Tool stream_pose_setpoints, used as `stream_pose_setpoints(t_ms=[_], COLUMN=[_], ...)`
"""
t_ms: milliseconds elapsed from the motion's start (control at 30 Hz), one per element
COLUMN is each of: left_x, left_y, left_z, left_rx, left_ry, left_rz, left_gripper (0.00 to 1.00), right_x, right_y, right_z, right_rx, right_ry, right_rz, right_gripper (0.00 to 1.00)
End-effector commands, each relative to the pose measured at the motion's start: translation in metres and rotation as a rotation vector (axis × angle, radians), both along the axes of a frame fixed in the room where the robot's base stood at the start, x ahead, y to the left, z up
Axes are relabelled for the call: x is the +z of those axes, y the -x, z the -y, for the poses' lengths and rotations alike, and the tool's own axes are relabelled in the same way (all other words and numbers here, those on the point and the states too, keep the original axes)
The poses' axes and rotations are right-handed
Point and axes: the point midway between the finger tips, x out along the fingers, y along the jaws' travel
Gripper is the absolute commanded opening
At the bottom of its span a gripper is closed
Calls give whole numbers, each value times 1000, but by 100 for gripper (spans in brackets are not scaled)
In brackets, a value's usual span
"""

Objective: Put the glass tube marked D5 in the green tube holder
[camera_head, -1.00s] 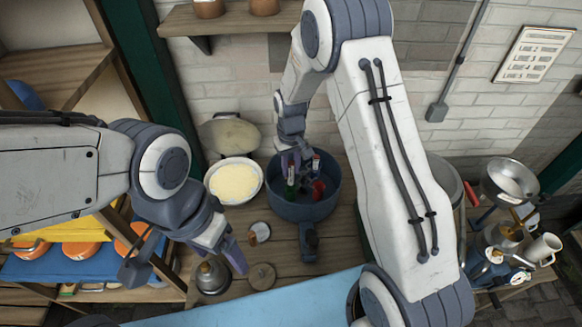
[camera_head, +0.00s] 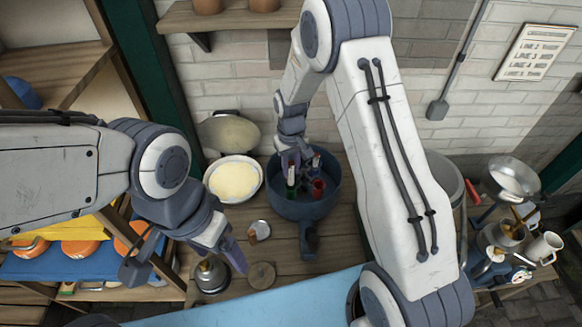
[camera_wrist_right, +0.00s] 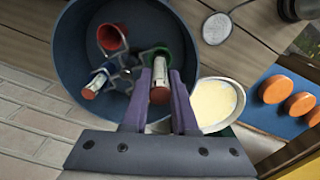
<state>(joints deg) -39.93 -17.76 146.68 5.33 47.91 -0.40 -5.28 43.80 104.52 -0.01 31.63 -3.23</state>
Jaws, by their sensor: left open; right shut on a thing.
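My right gripper (camera_wrist_right: 164,98) is shut on a glass tube with a reddish cap (camera_wrist_right: 160,94), inside the blue pot. The tube stands over the green tube holder (camera_wrist_right: 150,55), also visible in the head view (camera_head: 291,189). I cannot tell whether its lower end is inside the holder. A red holder (camera_wrist_right: 112,38) stands beside the green one. A second capped tube (camera_wrist_right: 96,84) stands in the pot, apart from my fingers. The markings on the tubes are too small to read. My left gripper (camera_head: 238,262) is open and empty above the bench, left of the pot.
The blue pot (camera_head: 331,190) has a high wall around the holders. A white dish of yellow stuff (camera_head: 234,180) sits to its left. A small metal lid (camera_head: 259,230), a wooden disc (camera_head: 262,275) and a metal vessel (camera_head: 212,274) lie near my left gripper.

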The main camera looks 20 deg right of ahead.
Motion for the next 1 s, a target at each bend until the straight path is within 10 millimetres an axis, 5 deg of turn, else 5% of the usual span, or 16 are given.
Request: stream_pose_setpoints(t_ms=[1000], left_x=[-11], left_y=[0], left_z=[0], left_rx=[0], left_ry=[0], left_rz=[0], left_gripper=[81], right_x=[-16], right_y=[0], right_z=[0], right_rx=[0], right_ry=[0], right_rz=[0], right_gripper=[0])
